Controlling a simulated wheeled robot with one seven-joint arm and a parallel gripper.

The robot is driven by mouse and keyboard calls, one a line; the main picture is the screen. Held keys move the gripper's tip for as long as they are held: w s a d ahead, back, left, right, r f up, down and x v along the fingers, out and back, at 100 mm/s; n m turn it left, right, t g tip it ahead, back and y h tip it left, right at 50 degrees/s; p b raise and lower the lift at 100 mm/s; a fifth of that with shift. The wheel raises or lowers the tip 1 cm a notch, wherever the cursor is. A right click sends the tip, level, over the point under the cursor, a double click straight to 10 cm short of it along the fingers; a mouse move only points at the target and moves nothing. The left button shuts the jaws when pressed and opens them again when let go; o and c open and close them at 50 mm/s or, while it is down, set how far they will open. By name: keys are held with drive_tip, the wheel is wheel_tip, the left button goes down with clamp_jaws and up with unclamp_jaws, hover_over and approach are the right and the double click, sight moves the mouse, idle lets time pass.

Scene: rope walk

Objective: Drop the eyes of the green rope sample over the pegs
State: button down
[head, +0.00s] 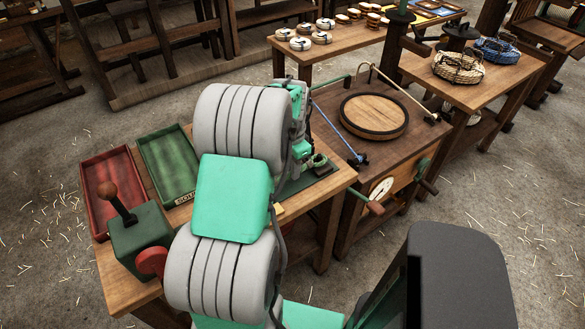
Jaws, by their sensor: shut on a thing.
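My arm fills the middle of the head view and hides much of the near bench. Part of my gripper (301,149) shows at the arm's right edge, low over a dark green board (298,184). Its fingertips are mostly hidden; it is shut on what looks like the green rope sample. A small green loop (321,161), apparently an eye of that sample, shows just right of the gripper at the board. I cannot tell whether the loop is around a peg or beside it. The other eye and the other peg are hidden behind my arm.
On the near bench stand a red tray (113,188), a green tray (168,165) and a dark green box with a knobbed lever (140,243). Behind is a bench with a round wooden disc (374,115), stretched ropes and cranks. Baskets (458,69) stand further right.

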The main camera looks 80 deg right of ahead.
drive_tip(key=shift+f, duration=0.45)
drive_tip(key=c, duration=1.2)
unclamp_jaws()
drive_tip(key=shift+c, duration=0.2)
drive_tip(key=shift+r, duration=0.1)
drive_tip(key=shift+r+p, duration=2.2)
drive_tip(key=shift+r, duration=1.3)
wheel_tip(320, 180, up, 8)
drive_tip(key=b, duration=0.1)
drive_tip(key=shift+f, duration=0.15)
